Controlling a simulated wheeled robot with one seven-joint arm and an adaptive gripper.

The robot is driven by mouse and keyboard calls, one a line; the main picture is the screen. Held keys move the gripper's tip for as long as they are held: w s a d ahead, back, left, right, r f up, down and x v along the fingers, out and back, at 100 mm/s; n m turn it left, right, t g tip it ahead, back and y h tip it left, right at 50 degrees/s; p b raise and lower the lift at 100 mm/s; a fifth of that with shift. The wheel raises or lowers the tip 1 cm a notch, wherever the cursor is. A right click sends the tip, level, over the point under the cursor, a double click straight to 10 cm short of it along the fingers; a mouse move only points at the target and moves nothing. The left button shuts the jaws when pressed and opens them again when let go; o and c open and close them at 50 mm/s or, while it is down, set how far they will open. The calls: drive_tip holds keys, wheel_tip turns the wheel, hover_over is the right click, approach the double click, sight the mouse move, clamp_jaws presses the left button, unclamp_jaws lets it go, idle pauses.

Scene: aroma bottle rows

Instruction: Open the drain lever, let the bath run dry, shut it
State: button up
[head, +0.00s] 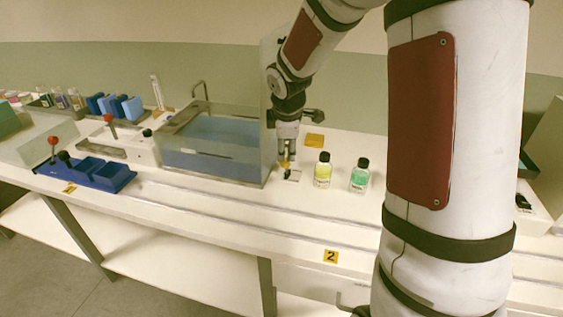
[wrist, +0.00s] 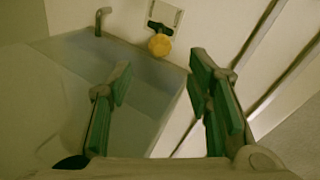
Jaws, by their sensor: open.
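The bath is a clear-walled tank (head: 180,162) holding blue water, left of my gripper in the head view. It also shows in the wrist view (wrist: 160,62). A small lever with a yellow knob (wrist: 159,45) and dark arm sits on a pale plate (wrist: 165,12) beside the bath. In the head view the yellow knob (head: 285,163) shows just under my gripper (head: 287,152). In the wrist view my gripper (wrist: 160,80) is open, its green-padded fingers apart and empty, with the knob beyond the fingertips. I cannot tell how near they are.
Two bottles, yellow (head: 323,172) and green (head: 360,177), stand close right of my gripper. A bent spout (head: 199,88) rises behind the bath.

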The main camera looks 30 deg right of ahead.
sight(285, 168)
drive_tip(key=b+x, duration=0.1)
drive_tip(key=x, duration=0.8)
drive_tip(key=shift+b, duration=0.4)
clamp_jaws()
